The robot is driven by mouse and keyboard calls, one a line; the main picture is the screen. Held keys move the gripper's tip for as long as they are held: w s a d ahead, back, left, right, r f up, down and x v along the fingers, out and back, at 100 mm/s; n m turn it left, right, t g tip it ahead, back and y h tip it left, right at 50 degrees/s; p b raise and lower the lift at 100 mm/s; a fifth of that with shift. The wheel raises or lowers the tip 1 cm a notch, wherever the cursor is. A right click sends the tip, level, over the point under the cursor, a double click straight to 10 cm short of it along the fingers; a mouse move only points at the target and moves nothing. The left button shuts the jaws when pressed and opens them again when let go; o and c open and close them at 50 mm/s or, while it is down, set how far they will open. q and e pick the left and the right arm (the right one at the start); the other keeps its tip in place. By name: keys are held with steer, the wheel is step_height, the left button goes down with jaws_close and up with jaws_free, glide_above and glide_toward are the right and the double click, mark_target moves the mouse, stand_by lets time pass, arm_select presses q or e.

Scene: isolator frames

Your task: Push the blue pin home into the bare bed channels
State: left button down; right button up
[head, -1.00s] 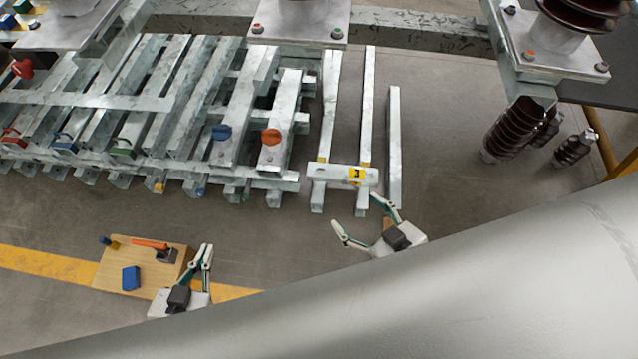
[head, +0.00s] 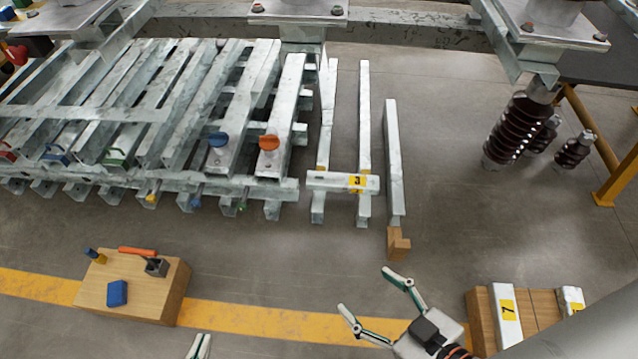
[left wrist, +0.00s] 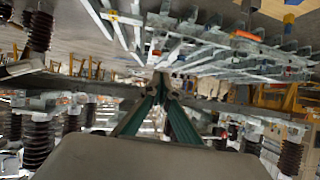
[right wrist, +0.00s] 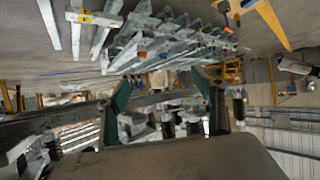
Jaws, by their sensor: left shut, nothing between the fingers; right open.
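A blue round-headed knob (head: 218,140), which looks like the blue pin, stands on a steel channel at the right part of the bed. An orange-headed one (head: 268,142) is beside it. Bare steel channels (head: 364,115) lie to the right, crossed by a plate marked 3 (head: 325,180). How deep the blue pin sits cannot be told. My left gripper (head: 202,340) is shut and empty at the bottom edge, mostly out of frame; its fingers meet in the left wrist view (left wrist: 162,82). My right gripper (head: 364,288) is open and empty, below the channels, apart from them.
A wooden box (head: 165,295) at lower left carries a blue block (head: 117,293), an orange-handled tool (head: 138,251) and small parts. A wooden stand (head: 540,303) with numbered plates is at lower right. Floor between is clear.

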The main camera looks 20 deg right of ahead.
arm_select(q)
steer(key=shift+w+r, duration=0.1)
steer(key=shift+w, duration=0.05)
steer(key=c, duration=1.8)
jaws_free()
